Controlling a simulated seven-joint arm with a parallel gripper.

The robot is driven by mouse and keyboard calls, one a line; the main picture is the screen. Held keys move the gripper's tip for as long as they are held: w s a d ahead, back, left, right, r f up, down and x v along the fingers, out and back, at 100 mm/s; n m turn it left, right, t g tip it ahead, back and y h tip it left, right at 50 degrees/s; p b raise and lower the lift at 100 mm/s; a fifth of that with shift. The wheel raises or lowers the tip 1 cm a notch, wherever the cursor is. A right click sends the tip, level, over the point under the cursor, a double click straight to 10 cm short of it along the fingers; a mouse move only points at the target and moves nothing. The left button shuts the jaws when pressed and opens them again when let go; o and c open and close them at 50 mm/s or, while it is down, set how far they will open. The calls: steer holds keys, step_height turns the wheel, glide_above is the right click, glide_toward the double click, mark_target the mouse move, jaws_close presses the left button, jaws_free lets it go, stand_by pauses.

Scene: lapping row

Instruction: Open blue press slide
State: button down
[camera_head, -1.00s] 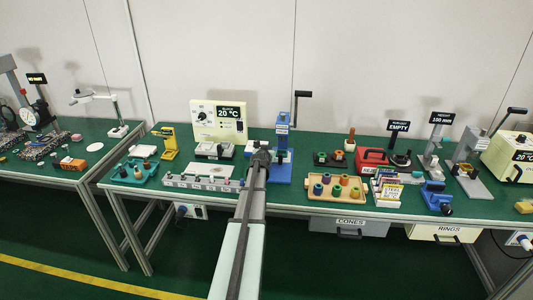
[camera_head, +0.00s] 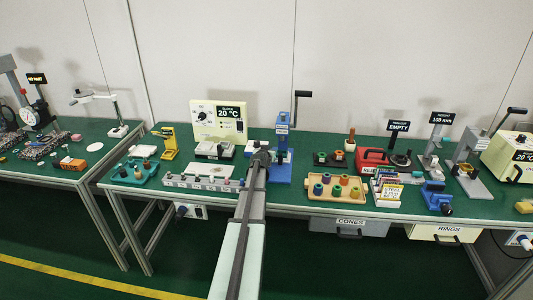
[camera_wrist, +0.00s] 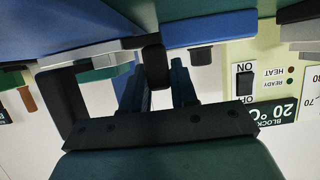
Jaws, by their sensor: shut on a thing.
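The blue press (camera_head: 283,172) stands at the back middle of the green bench, with a black crank handle (camera_head: 302,94) at its top. My gripper (camera_head: 264,152) is at the press's left front side and hides part of it. In the wrist view, which looks upside down, the two dark fingers (camera_wrist: 159,88) are on either side of a black knob (camera_wrist: 155,66), shut on it. The knob sits next to a blue bar (camera_wrist: 210,29), which looks like part of the press. How far the slide is open cannot be told.
The cream block heater (camera_head: 218,120) stands behind and left of the press. A white rack (camera_head: 203,183) lies in front, left of my arm. A tan tray with coloured rings (camera_head: 335,200) lies to the right. A red box (camera_head: 372,160) is further right.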

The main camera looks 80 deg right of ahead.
steer(key=a, duration=1)
steer(key=shift+a, duration=0.3)
steer(key=shift+d, duration=0.1)
steer(key=c, duration=1)
jaws_free()
steer(key=shift+o, duration=0.2)
steer(key=v, duration=1.4)
steer(key=shift+w+d+f, duration=0.1)
steer(key=shift+f, duration=0.05)
